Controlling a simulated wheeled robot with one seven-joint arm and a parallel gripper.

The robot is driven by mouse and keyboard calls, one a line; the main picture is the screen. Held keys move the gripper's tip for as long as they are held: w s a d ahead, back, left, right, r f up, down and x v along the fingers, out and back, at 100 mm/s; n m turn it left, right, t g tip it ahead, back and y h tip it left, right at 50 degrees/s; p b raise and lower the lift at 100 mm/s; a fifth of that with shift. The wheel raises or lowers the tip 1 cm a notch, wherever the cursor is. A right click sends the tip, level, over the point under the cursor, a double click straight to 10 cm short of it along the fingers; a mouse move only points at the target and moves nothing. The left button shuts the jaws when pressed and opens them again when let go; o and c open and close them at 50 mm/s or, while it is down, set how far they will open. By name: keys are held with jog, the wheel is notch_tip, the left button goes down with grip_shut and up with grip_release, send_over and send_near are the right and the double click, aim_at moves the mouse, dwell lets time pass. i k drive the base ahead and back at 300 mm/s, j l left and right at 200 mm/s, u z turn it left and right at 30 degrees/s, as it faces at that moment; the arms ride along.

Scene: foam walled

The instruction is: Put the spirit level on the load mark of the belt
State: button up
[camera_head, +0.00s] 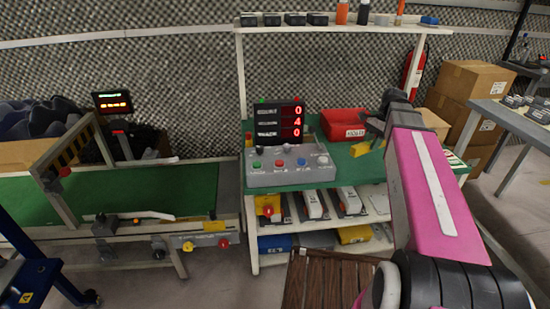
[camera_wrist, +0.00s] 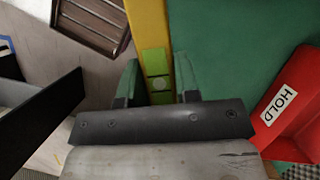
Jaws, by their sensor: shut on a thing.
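The spirit level (camera_wrist: 154,45) is a yellow bar with a green vial. In the wrist view it runs between the two fingers of my gripper (camera_wrist: 157,82), which is shut on it. In the head view a yellow end of the level (camera_head: 362,149) shows by my gripper (camera_head: 376,128), over the right part of the green bench; my arm hides the rest. Whether it touches the bench I cannot tell. The green belt (camera_head: 150,190) lies to the left, apart from the level. I cannot make out a load mark on it.
A grey button box (camera_head: 289,168) and a lit counter display (camera_head: 280,122) stand on the bench, between level and belt. A red HOLD bin (camera_head: 343,125) is close to my gripper. A gantry (camera_head: 75,150) spans the belt. A brown slatted crate (camera_head: 325,280) stands in front.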

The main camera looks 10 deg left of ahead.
aim_at(188, 196)
jog(key=k+j+u, duration=0.15)
jog(key=j+u, duration=0.15)
jog(key=j, duration=1.1)
jog(key=j+u, duration=0.3)
jog(key=j, duration=1.05)
